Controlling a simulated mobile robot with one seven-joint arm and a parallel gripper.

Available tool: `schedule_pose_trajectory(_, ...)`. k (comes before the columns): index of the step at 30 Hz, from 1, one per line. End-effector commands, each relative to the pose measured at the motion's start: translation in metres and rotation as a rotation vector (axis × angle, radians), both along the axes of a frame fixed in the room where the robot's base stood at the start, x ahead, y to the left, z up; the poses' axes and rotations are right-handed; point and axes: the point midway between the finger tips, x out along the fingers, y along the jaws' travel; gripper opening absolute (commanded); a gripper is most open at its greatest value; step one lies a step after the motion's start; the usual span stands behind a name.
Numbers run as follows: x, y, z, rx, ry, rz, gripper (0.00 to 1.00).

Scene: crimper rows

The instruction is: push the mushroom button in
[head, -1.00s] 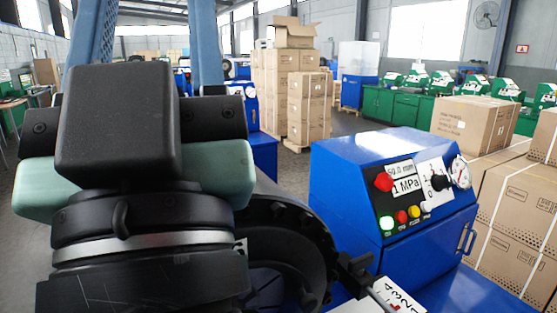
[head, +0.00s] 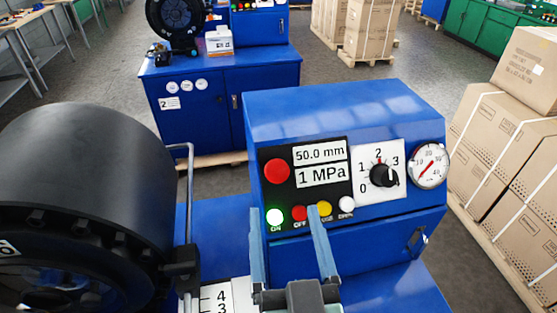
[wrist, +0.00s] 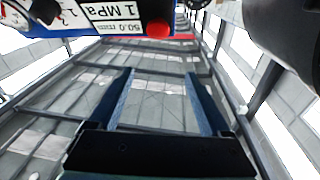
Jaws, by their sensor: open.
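The mushroom button (head: 277,171) is a round red knob at the upper left of the black panel on the blue machine box. It also shows at the top of the wrist view (wrist: 158,28), where the panel appears upside down. My gripper (head: 285,212) is in front of the panel's lower part, below the button in the head view, its two blue fingers apart with nothing between them. In the wrist view its fingertips (wrist: 158,73) lie short of the button with a visible gap. Whether the button is pressed in cannot be told.
A lit green button (head: 275,217) and small red, yellow and white buttons line the panel's bottom. A selector dial (head: 383,175) and a gauge (head: 429,166) are to the right. A large black crimper head (head: 90,190) stands left. Boxes (head: 515,150) are stacked at right.

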Motion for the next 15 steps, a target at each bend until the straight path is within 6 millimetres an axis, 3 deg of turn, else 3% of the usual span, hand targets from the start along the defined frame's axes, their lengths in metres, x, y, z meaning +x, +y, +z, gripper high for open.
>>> schedule_pose_trajectory(3,-0.014,-0.003,-0.018,0.014,0.063,-0.001,0.82)
schedule_pose_trajectory(7,-0.019,-0.004,-0.027,0.023,0.088,-0.001,0.82)
schedule_pose_trajectory(11,-0.012,-0.004,-0.027,0.024,0.09,-0.001,0.82)
schedule_pose_trajectory(15,0.008,-0.002,-0.024,0.023,0.088,-0.001,0.82)
